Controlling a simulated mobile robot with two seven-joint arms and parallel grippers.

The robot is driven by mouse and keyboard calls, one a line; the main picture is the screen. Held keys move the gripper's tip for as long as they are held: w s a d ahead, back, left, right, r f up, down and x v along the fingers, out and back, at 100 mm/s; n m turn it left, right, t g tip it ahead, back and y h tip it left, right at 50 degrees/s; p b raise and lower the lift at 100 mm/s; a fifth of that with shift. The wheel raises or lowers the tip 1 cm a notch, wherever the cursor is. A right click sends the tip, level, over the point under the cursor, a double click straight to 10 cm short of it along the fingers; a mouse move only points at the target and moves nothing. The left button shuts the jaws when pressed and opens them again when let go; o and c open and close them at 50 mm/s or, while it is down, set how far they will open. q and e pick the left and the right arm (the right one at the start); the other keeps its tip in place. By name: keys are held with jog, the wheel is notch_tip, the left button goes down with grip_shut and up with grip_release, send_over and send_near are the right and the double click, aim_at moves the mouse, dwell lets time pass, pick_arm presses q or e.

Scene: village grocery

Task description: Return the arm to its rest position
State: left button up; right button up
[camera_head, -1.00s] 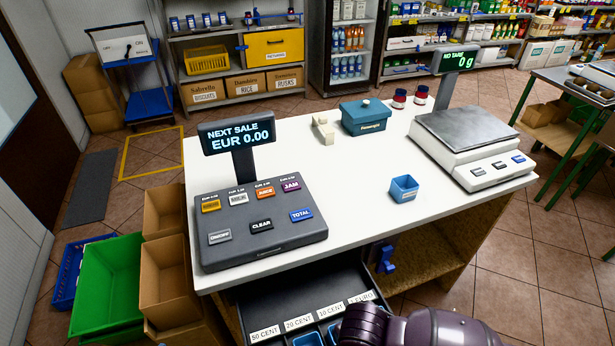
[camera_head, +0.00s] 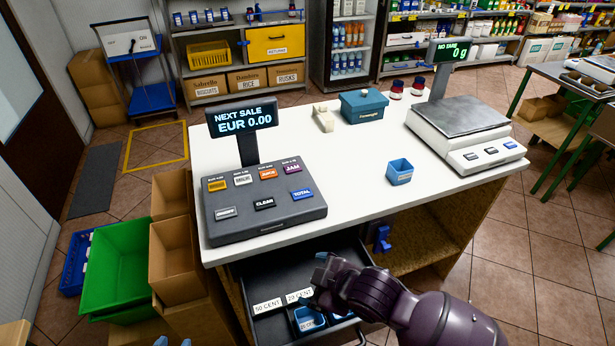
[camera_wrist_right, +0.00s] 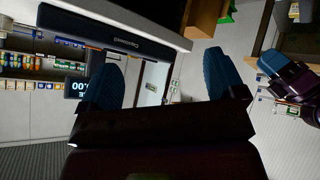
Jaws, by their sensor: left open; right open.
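My right arm (camera_head: 430,312) comes in from the lower right of the head view and reaches over the open cash drawer (camera_head: 262,289). My left gripper (camera_head: 173,342) shows only as blue fingertips at the bottom edge of the head view. It also shows, with blue fingers, at the right of the right wrist view (camera_wrist_right: 287,72).
The cash register (camera_head: 264,203), small blue box (camera_head: 399,172), teal box (camera_head: 363,106) and scale (camera_head: 465,115) stand on the white counter (camera_head: 345,200). A green crate (camera_head: 119,270) and cardboard boxes (camera_head: 176,262) stand left of the counter. The drawer juts out below its front edge.

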jog(key=w+d+m+t+h+b, duration=0.1)
jog(key=w+d+m+t+h, duration=0.15)
jog(key=d+m+t, duration=0.85)
jog(key=s+d+f+m+g+h, duration=0.1)
jog(key=s+d+f+g+h, duration=0.1)
jog(key=s+d+f, duration=0.3)
jog(key=s+d+f+m+g+h+b, duration=0.1)
jog(key=s+d+f+g, duration=0.3)
jog(key=s+d, duration=0.4)
jog(key=shift+s+d+f+m+h, duration=0.25)
jog(key=shift+d+f+m+h, duration=0.15)
jog(key=shift+d+f+h, duration=0.45)
